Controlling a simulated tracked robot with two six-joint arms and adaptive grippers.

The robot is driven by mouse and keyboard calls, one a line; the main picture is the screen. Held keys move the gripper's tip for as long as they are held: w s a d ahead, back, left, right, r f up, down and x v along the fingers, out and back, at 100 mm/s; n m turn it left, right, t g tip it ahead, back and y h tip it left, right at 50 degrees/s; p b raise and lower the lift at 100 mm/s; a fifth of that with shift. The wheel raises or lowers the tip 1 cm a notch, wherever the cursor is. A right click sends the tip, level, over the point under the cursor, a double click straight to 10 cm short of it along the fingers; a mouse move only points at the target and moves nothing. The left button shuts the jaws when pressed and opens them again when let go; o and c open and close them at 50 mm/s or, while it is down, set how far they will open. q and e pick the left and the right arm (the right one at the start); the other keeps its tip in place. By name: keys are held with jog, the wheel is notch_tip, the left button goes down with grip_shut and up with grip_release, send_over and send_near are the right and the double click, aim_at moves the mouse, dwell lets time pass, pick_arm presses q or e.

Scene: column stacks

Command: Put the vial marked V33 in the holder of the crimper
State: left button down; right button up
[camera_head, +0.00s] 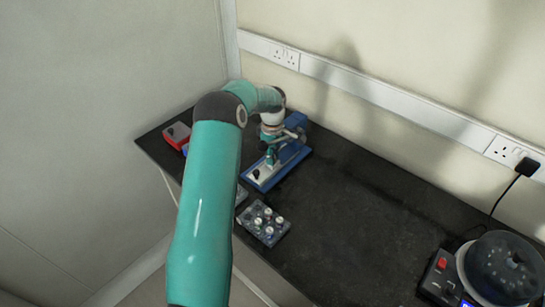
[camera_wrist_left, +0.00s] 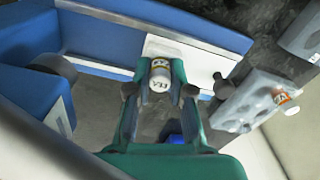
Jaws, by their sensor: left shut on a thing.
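The crimper (camera_head: 262,177), with a blue base and a pale plate, stands at the back left of the dark bench. My left gripper (camera_wrist_left: 160,78) reaches over it from the left arm. In the left wrist view its teal fingers are shut on a small vial (camera_wrist_left: 160,70) with a printed label. The label is upside down and looks like V33. The crimper's blue frame (camera_wrist_left: 205,22) and white plate (camera_wrist_left: 205,58) lie around and behind the vial. I cannot tell whether the vial touches the plate; the holder is not clearly visible. My right gripper is not in view.
A grey rack (camera_head: 258,233) with several vials stands in front of the crimper; a grey block with a labelled vial shows in the wrist view (camera_wrist_left: 238,112). A red box (camera_head: 177,134) sits at the left. A round domed machine (camera_head: 497,268) stands far right. The bench middle is clear.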

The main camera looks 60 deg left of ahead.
pick_arm(q)
jog(key=shift+s+d+f+b, duration=0.2)
jog(key=shift+s+f+b, duration=0.1)
jog(key=shift+f, duration=0.3)
jog(key=c, duration=1)
grip_release()
jog(key=shift+f, duration=0.1)
jog(key=shift+c, duration=0.2)
jog(key=shift+w+a+f, duration=0.1)
jog(key=shift+w, duration=0.05)
notch_tip(320, 180, up, 2)
jog(key=shift+w+p, duration=0.1)
jog(key=shift+p, duration=0.65)
notch_tip(320, 180, up, 12)
jog(key=b, duration=0.1)
jog(key=shift+b, duration=0.3)
jog(key=shift+a+f, duration=0.1)
jog(key=shift+f, duration=0.05)
